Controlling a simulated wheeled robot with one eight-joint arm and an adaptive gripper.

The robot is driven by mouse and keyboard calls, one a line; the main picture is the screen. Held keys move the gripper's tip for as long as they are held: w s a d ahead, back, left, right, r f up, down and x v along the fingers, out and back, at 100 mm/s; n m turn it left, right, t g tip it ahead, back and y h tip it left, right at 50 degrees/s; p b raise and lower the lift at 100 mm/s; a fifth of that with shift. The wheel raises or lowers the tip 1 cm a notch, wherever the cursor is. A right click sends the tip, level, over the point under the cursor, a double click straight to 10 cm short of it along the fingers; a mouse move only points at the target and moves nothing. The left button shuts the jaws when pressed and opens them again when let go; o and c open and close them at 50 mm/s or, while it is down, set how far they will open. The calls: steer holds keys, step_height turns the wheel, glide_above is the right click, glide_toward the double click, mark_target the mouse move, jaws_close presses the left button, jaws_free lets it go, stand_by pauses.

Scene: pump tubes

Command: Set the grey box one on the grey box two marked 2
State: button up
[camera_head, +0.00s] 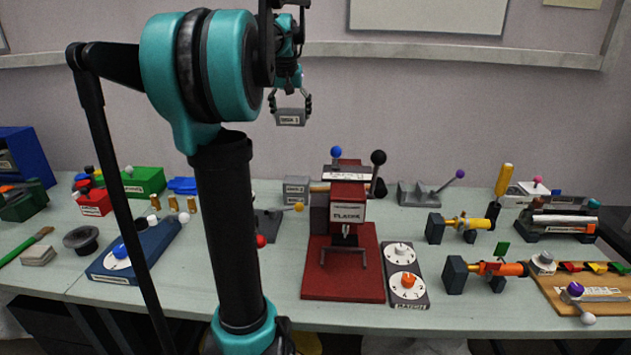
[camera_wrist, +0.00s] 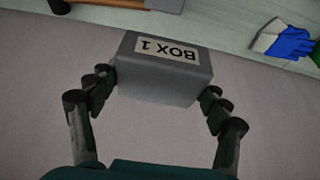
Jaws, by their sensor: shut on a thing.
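Grey box one (camera_head: 290,117) is held in the air by my gripper (camera_head: 290,104), high above the back of the table. In the wrist view my gripper (camera_wrist: 160,95) is shut on grey box one (camera_wrist: 155,85), with a finger pad on each side. Its label reads BOX 1 and appears upside down there. A second grey box (camera_head: 296,190) with a label stands on the table below, left of the red press; its label is too small to read for sure. The held box is clearly apart from it.
The red press (camera_head: 344,285) with blue and black knobs stands just right of the lower grey box. A small grey lever device with a yellow knob (camera_head: 299,207) is in front of it. My arm hides part of the table.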

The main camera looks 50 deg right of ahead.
steer(key=shift+s+d, duration=0.2)
steer(key=shift+s, duration=0.05)
step_height(320, 180, down, 20)
steer(key=shift+s+r, duration=0.1)
steer(key=shift+r, duration=0.05)
stand_by(0.4)
steer(key=o, duration=1.3)
steer(key=v, duration=1.2)
steer(key=shift+d, duration=0.1)
